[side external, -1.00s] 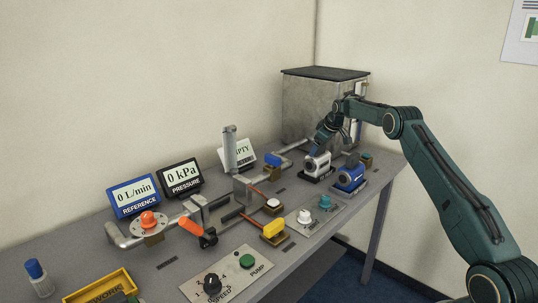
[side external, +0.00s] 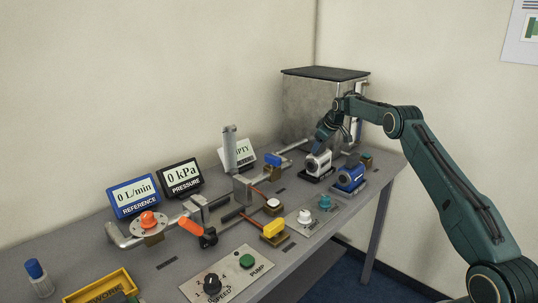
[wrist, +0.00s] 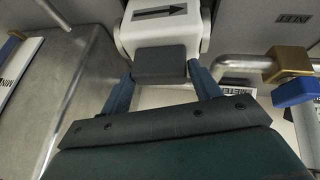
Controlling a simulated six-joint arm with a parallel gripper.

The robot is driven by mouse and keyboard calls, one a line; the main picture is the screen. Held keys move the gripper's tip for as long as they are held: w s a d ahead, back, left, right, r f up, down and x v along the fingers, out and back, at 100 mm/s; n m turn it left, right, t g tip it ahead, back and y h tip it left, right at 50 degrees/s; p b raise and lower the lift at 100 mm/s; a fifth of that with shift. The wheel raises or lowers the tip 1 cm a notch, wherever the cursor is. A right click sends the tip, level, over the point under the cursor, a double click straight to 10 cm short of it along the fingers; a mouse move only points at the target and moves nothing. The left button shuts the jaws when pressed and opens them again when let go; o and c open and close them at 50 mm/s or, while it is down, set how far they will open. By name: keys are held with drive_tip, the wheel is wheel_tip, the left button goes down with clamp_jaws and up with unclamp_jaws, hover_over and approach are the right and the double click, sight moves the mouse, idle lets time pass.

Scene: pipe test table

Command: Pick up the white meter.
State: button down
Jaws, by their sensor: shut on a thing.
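The white meter (side external: 317,164) sits in a dark cradle at the far right part of the table, left of the blue meter (side external: 349,178). In the wrist view the white meter (wrist: 165,35) has a dark arrow on top and a dark grey block on its near side. My gripper (side external: 327,146) is at the meter's upper back. In the wrist view my gripper (wrist: 165,80) has one blue finger on each side of the grey block, shut on the meter. Whether the meter is clear of its cradle cannot be told.
A metal tank (side external: 310,108) with a dark lid stands behind my gripper. A pipe with a blue-handled valve (side external: 273,160) runs to the left of the meter. Display panels (side external: 182,178), an orange-handled valve (side external: 195,229) and control plates (side external: 228,273) fill the nearer table.

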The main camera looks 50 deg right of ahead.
wheel_tip(320, 180, up, 10)
drive_tip(key=shift+f, duration=0.2)
idle(0.4)
drive_tip(key=shift+r, duration=0.1)
